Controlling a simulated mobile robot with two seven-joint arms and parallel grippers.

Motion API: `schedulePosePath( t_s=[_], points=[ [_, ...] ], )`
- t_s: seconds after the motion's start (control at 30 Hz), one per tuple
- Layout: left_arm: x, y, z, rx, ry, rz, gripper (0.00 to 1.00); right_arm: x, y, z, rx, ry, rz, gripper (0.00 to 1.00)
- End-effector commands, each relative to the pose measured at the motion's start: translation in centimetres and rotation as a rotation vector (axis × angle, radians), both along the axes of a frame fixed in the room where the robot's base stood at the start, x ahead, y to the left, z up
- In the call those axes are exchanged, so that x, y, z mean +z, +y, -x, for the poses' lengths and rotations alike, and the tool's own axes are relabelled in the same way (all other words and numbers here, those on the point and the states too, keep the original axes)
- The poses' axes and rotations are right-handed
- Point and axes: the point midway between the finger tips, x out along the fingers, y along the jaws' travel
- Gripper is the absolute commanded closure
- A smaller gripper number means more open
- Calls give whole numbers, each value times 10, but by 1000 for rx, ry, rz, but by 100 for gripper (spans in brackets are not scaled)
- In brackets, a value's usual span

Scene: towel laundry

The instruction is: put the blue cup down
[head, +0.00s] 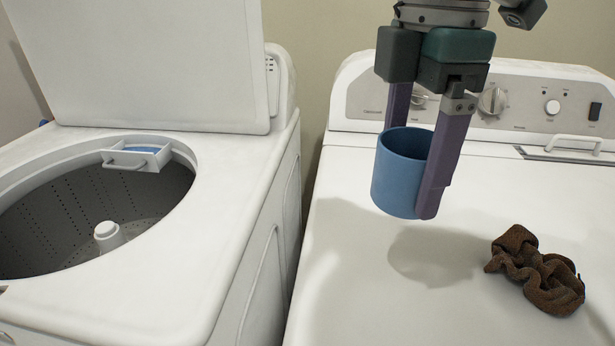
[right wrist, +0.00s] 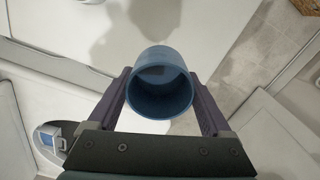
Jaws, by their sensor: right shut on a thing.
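The blue cup (head: 396,174) is upright in my right gripper (head: 411,170), above the white top of the right-hand machine. The purple fingers are shut on the cup from two sides. A shadow lies on the machine top below it, so the cup looks to be held clear of the surface. In the right wrist view the cup (right wrist: 162,85) sits between the two fingers (right wrist: 160,100), its open mouth toward the camera. My left gripper is not in view.
A crumpled brown towel (head: 537,270) lies on the right-hand machine top (head: 345,265), right of the cup. An open washer (head: 235,180) with its lid up stands at left, with a gap between the machines. The top left of the towel is clear.

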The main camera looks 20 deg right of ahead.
Motion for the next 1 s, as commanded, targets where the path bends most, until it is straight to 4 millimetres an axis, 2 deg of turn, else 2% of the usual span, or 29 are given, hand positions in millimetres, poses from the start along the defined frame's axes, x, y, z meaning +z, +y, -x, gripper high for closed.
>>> schedulePosePath(
  t_s=[0.03, 0.2, 0.43, 0.6, 0.7, 1.0],
  points=[
    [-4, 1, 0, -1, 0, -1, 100, -18, 0, 1, -2, 7, 2, 71],
    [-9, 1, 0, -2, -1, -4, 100, -58, 0, 1, -2, 3, 1, 71],
    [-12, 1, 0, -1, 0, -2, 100, -80, 0, 0, -1, 1, 1, 71],
    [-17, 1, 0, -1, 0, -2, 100, -108, 0, 1, -2, 2, 1, 71],
    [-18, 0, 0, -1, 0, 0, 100, -116, 0, 0, -1, -1, 1, 71],
    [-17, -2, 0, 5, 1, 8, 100, -117, 0, 0, 0, -2, 0, 71]
  ],
)
